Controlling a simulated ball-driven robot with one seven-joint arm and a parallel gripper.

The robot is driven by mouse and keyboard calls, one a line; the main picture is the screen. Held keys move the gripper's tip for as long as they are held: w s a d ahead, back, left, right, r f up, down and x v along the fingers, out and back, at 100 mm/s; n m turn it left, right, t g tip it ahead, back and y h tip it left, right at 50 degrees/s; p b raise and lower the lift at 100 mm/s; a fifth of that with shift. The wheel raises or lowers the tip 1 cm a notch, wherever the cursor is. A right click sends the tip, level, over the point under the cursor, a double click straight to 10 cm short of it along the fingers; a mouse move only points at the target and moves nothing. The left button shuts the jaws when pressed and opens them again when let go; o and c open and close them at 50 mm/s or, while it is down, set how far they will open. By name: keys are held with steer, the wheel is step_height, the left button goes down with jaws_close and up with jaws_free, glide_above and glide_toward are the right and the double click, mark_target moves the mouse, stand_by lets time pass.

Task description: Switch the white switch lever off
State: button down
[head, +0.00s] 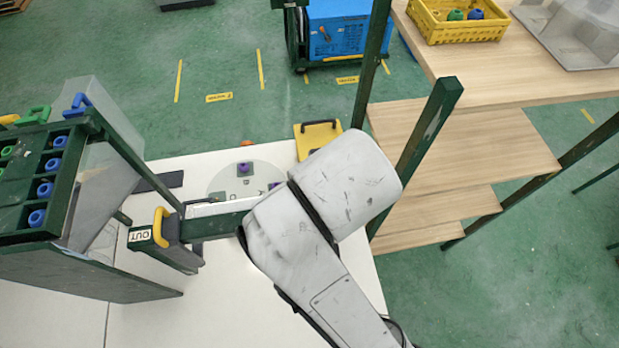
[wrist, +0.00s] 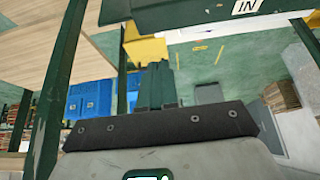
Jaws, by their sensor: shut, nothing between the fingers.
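I cannot make out the white switch lever for certain in either view. In the head view a dark green beam (head: 218,227) with an OUT label runs behind my white arm, and a pale strip lies along its upper edge. My arm covers the right part of this beam and hides my gripper. In the wrist view a dark green beam with an IN label (wrist: 212,14) crosses the top. My gripper (wrist: 156,72) points up toward it, its green fingers together and empty. I cannot tell whether the fingers touch the beam.
A green rack (head: 20,180) with blue and green pieces stands at the left. Green posts (head: 425,130) and wooden shelves (head: 460,145) are close on the right. A yellow crate (head: 458,22) sits on the top shelf. A white table (head: 290,285) lies below my arm.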

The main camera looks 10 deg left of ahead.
steer(key=shift+f, duration=0.1)
steer(key=b+x, duration=0.8)
steer(key=x, duration=0.4)
steer(key=shift+w+f+b, duration=0.15)
steer(key=shift+f+b, duration=0.1)
steer(key=shift+b, duration=0.05)
steer(key=shift+w+a+f, duration=0.15)
steer(key=shift+w+f, duration=0.15)
steer(key=shift+f, duration=0.3)
steer(key=shift+w, duration=0.1)
